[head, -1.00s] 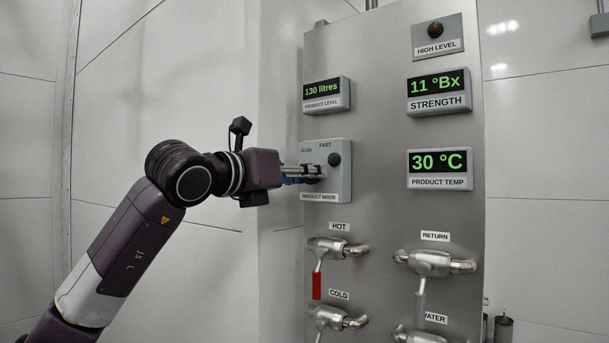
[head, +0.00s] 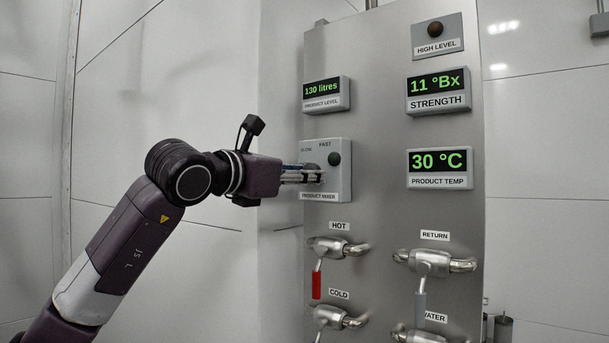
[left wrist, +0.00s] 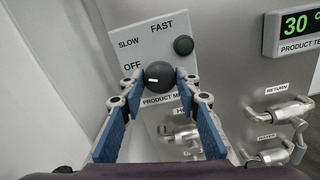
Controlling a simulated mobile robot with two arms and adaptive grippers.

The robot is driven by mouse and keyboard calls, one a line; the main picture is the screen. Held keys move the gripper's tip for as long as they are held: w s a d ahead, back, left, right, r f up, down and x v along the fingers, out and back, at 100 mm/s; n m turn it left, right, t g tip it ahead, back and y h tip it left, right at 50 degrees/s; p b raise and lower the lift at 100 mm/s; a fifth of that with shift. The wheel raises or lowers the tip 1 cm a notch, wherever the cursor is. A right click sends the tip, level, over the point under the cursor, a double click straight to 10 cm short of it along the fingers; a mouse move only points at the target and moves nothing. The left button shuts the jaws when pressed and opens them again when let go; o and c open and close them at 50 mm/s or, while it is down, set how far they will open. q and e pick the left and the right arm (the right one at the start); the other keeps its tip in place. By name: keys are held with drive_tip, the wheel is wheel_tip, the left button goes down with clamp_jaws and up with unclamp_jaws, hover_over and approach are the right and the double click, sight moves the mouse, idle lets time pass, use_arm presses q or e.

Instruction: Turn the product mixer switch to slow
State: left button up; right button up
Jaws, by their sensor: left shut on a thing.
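The product mixer switch is a round black knob (left wrist: 158,75) with a small white mark, on a grey box (head: 343,182) labelled PRODUCT MIXER. OFF, SLOW and FAST are printed around the knob. A dark green round lamp (left wrist: 183,45) sits to its upper right. My left gripper (head: 320,175) reaches the box from the left, and its fingers hide part of the knob in the head view. In the left wrist view its two blue-padded fingers (left wrist: 160,79) are shut on the knob from both sides. I cannot tell which word the mark points to. My right gripper is out of view.
The steel panel (head: 385,125) also carries a product level display (head: 326,95), a strength display (head: 438,92) and a product temp display (head: 440,169). Below the mixer box are valve handles, including a red one (head: 317,285) under HOT. Free space lies left of the panel.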

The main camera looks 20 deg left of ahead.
use_arm(q)
drive_tip(key=shift+m, duration=2.1)
drive_tip(key=o, duration=1.1)
drive_tip(key=shift+o, duration=0.2)
drive_tip(key=shift+s, duration=0.15)
drive_tip(key=v, duration=1.1)
drive_tip(key=shift+s+a, duration=0.15)
drive_tip(key=shift+s, duration=0.25)
